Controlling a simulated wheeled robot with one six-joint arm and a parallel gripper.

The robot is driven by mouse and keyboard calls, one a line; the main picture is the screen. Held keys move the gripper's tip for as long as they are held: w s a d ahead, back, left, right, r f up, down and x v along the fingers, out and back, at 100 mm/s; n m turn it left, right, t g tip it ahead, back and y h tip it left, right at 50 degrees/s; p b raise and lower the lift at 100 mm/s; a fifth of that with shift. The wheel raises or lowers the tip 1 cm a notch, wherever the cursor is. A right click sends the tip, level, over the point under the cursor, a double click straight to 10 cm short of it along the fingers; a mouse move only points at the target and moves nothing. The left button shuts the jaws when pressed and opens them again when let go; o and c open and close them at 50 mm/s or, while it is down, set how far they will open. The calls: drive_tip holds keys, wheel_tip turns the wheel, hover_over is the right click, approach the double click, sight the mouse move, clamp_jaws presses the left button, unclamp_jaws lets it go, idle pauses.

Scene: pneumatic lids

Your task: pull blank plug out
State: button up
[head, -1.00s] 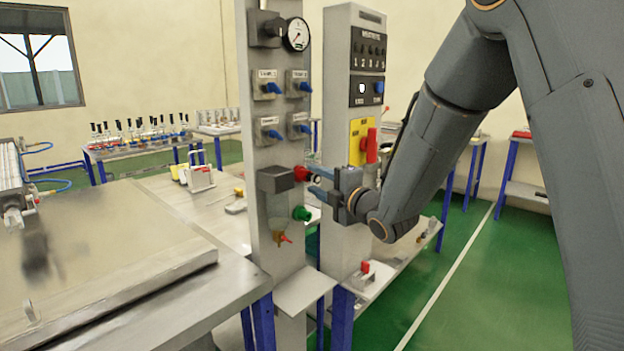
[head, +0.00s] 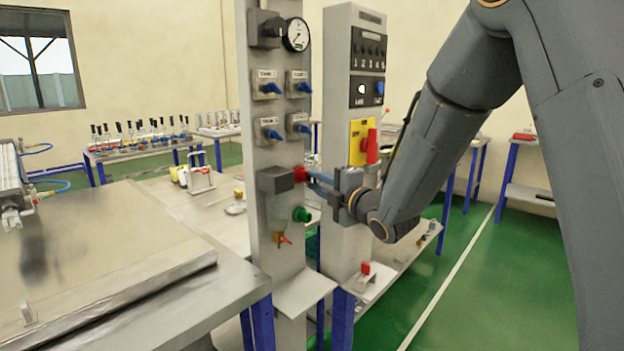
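A red plug (head: 300,174), which I take to be the blank plug, sits at the right side of a dark grey block (head: 275,180) on the upright grey panel (head: 275,225). My gripper (head: 313,180) comes from the right with its blue fingers close together at the plug. The fingers appear shut on it, and their tips partly cover its right side. The plug still touches the block. The exact contact is small and partly hidden.
A green knob (head: 302,214) sticks out just below the plug, with a small red-handled drain valve (head: 283,239) under it. A second post with a red handle (head: 371,147) stands close behind my gripper. A workbench (head: 110,270) fills the left.

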clamp_jaws()
drive_tip(key=shift+d, duration=0.1)
drive_tip(key=shift+s+d, duration=0.4)
drive_tip(key=shift+d, duration=0.1)
drive_tip(key=shift+v, duration=0.95)
drive_tip(key=shift+w+d, duration=0.1)
drive_tip(key=shift+d, duration=0.05)
drive_tip(key=s+d+r+p, duration=0.3)
drive_tip(key=d+r, duration=0.1)
drive_tip(key=r, duration=0.3)
drive_tip(key=shift+r+p, duration=0.25)
drive_tip(key=shift+p, duration=0.05)
idle(0.5)
idle(0.3)
